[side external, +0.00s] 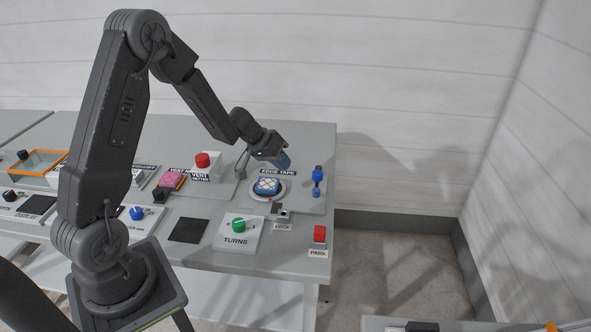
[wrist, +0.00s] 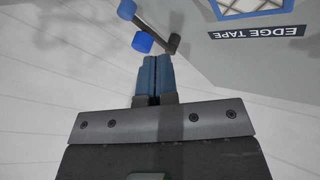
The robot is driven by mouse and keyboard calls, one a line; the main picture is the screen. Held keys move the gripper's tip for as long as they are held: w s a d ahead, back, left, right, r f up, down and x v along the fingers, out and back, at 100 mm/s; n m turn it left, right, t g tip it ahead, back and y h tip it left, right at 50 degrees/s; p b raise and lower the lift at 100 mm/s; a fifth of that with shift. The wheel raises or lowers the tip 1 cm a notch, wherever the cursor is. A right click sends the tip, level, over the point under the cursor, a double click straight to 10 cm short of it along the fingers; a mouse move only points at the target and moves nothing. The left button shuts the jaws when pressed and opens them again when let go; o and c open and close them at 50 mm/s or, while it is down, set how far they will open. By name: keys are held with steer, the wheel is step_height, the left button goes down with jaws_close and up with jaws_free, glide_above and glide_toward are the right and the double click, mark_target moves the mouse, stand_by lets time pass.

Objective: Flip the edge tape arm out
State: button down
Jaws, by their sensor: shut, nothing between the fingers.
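The edge tape arm (side external: 317,180) appears as a dark rod with blue knobs at the right edge of the edge tape plate, in the side view. In the wrist view the blue knobs and dark rod (wrist: 152,26) lie just beyond my fingertips. My gripper (side external: 286,164) is shut and empty, left of and above the arm in the side view, apart from it. Its blue-grey fingers are together in the wrist view (wrist: 153,57). The EDGE TAPE label (side external: 277,172) lies on the plate and shows upside down in the wrist view (wrist: 256,31).
A blue pad with white lattice (side external: 267,186) sits on a round base left of the arm. A lock switch (side external: 283,213), a red park block (side external: 319,234) and a green turns knob (side external: 238,225) stand nearer the front. The table's right edge is just beyond the arm.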

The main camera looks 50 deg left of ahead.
steer(key=v, duration=0.3)
steer(key=d+v, duration=0.1)
steer(key=v, duration=0.1)
steer(key=shift+s+r, duration=0.15)
steer(key=shift+s, duration=0.15)
steer(key=s+d+r+m+g, duration=0.1)
steer(key=s+d+r+m, duration=0.1)
steer(key=s+d+r, duration=0.35)
steer(key=s+d+r+m, duration=0.1)
steer(key=s+d+r, duration=0.1)
steer(key=d+r, duration=0.6)
steer(key=s+d+r+y, duration=0.2)
steer(key=s+d+y, duration=0.1)
steer(key=s, duration=1.2)
steer(key=shift+d+m, duration=0.4)
steer(key=shift+d, duration=0.2)
